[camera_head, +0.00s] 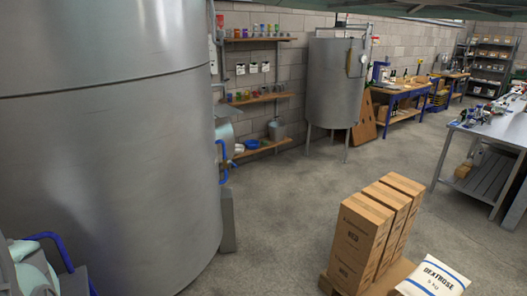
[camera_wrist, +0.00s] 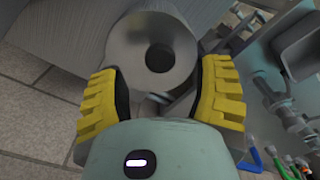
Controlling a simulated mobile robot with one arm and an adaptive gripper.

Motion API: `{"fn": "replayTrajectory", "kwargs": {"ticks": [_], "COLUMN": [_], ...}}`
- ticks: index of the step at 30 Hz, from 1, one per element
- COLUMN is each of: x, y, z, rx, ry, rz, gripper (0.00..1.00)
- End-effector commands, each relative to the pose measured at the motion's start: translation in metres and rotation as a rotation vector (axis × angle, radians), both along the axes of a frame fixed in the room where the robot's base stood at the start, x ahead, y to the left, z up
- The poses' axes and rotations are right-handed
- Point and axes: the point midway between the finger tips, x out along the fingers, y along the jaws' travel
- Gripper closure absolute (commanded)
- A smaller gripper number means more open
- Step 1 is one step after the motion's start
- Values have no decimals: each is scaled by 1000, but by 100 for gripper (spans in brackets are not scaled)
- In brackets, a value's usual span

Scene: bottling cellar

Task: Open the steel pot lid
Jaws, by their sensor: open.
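My gripper (camera_wrist: 160,85) is open in the wrist view, its two yellow ribbed fingers spread apart with nothing seen held between them. Just beyond the fingertips is a round, shiny steel thing (camera_wrist: 134,42) with a dark round centre. I cannot tell whether the dark centre is a knob or an opening, nor whether this is the steel pot lid. In the head view a small grey metal pot (camera_head: 277,131) stands on the low wall shelf; whether it has a lid is too small to tell. My fingers do not show in the head view.
A large steel tank (camera_head: 110,150) fills the left of the head view. A smaller legged tank (camera_head: 335,85) stands at the back wall. Cardboard boxes (camera_head: 357,235) and a dextrose bag (camera_head: 433,280) stand front right. A metal table (camera_head: 500,128) is at right. Floor between is clear.

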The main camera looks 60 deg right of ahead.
Motion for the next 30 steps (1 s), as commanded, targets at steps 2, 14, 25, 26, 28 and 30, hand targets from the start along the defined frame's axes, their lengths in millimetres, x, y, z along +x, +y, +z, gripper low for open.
{"fn": "replayTrajectory", "kwargs": {"ticks": [2,14,25,26,28,30], "x": [3,0,4,6,11,17], "y": [-1,-3,15,22,35,47], "z": [11,83,131,132,135,138], "rx": [2,-9,51,73,119,162], "ry": [-5,1,-15,-21,-36,-50], "rz": [-2,0,-27,-36,-60,-86], "gripper": [34,34,34,34,34,34]}}
